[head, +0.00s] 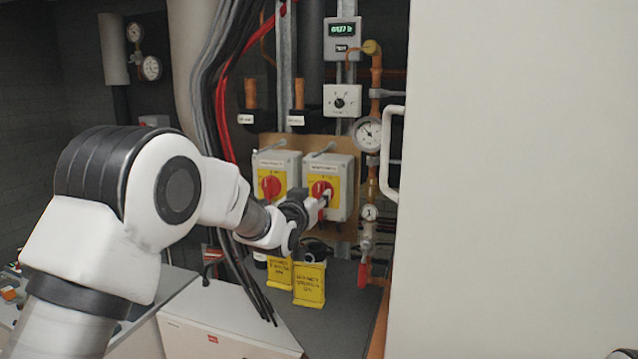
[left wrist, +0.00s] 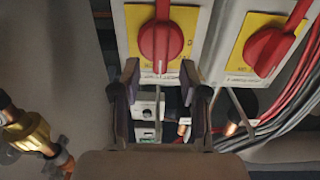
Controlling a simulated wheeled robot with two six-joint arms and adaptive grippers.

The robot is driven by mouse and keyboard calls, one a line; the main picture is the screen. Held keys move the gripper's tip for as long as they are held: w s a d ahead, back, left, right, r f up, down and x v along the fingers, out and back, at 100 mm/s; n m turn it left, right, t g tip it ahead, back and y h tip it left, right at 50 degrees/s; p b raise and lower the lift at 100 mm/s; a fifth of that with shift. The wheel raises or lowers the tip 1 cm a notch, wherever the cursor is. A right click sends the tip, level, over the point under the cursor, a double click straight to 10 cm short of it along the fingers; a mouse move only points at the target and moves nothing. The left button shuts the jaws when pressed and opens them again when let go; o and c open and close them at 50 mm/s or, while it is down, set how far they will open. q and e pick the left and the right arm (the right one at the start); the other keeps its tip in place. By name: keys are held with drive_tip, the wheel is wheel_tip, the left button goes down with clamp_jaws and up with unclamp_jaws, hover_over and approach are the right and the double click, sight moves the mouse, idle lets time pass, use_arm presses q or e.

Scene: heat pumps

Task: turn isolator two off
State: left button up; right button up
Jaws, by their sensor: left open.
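Two grey isolator boxes with yellow plates and red rotary knobs hang side by side on a brown board: the left isolator (head: 277,172) and the right isolator (head: 341,170). Their labels are too small to read. My left gripper (head: 322,197) is open in front of the right isolator's red knob (head: 319,187). In the left wrist view, which looks inverted, this knob (left wrist: 161,42) stands upright beyond the two open fingers (left wrist: 159,82). The other isolator's knob (left wrist: 268,49) is to the right, its handle slanted. Contact cannot be told.
Red, black and grey cables (head: 215,90) run down left of the isolators. Gauges and copper pipework with a red-handled valve (head: 363,273) stand to the right. Yellow tags (head: 309,284) are below. A large white panel (head: 520,180) fills the right side.

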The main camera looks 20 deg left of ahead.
sight(319, 193)
use_arm(q)
drive_tip(key=w+p, duration=0.1)
drive_tip(key=w, duration=0.2)
drive_tip(key=shift+w+f, duration=0.25)
drive_tip(key=shift+w, duration=0.05)
drive_tip(key=shift+s, duration=0.2)
drive_tip(key=shift+r, duration=0.1)
clamp_jaws()
use_arm(e)
drive_tip(key=shift+w+r, duration=0.1)
drive_tip(key=shift+r, duration=0.65)
drive_tip(key=shift+f, duration=0.1)
